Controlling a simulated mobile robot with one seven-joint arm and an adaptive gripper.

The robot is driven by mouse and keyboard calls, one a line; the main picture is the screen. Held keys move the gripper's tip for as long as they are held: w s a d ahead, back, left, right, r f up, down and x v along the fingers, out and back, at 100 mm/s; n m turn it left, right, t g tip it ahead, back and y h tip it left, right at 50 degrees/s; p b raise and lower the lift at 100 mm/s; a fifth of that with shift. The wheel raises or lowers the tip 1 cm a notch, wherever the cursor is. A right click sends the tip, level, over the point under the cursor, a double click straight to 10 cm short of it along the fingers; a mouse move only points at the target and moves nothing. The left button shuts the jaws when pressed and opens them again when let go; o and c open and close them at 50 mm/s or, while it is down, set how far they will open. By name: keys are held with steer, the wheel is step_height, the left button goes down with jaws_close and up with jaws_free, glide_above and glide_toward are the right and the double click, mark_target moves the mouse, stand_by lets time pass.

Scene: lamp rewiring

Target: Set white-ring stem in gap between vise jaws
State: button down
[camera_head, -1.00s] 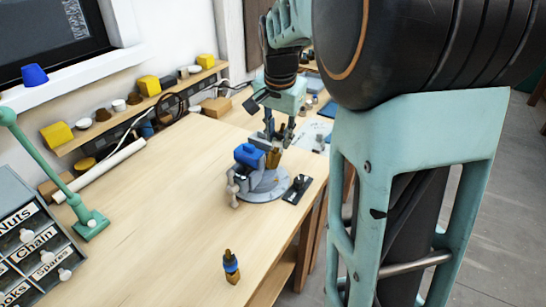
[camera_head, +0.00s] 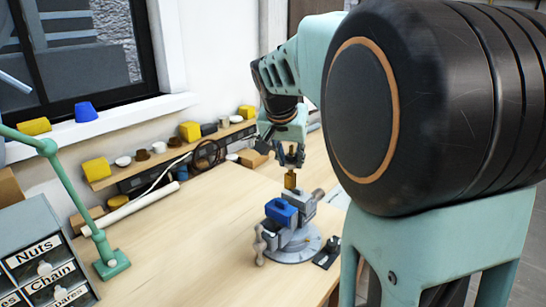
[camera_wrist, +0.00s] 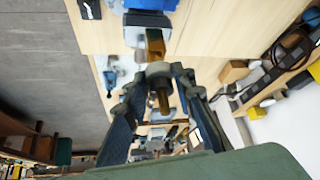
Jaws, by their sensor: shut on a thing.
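My gripper (camera_head: 290,158) points down and is shut on a brass-coloured stem (camera_head: 290,180), held roughly upright. In the wrist view, the stem (camera_wrist: 155,45) shows between my fingertips (camera_wrist: 160,74). The stem appears just above and behind the jaws in the head view, apart from the blue part. The gap between the jaws is mostly hidden.
A small black block (camera_head: 327,252) lies right of the vise. A green lamp arm (camera_head: 110,262) and a labelled drawer cabinet (camera_head: 45,265) stand at left. A shelf (camera_head: 165,155) with yellow blocks and cups runs along the wall. The bench (camera_head: 190,240) left of the vise is clear.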

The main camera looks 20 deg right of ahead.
mark_target(289, 187)
steer(key=shift+f+b, duration=3.25)
steer(key=shift+f, duration=1)
steer(key=shift+f, duration=0.3)
steer(key=c, duration=1.6)
jaws_free()
steer(key=shift+o, duration=0.3)
steer(key=v, duration=1.2)
steer(key=shift+r, duration=0.1)
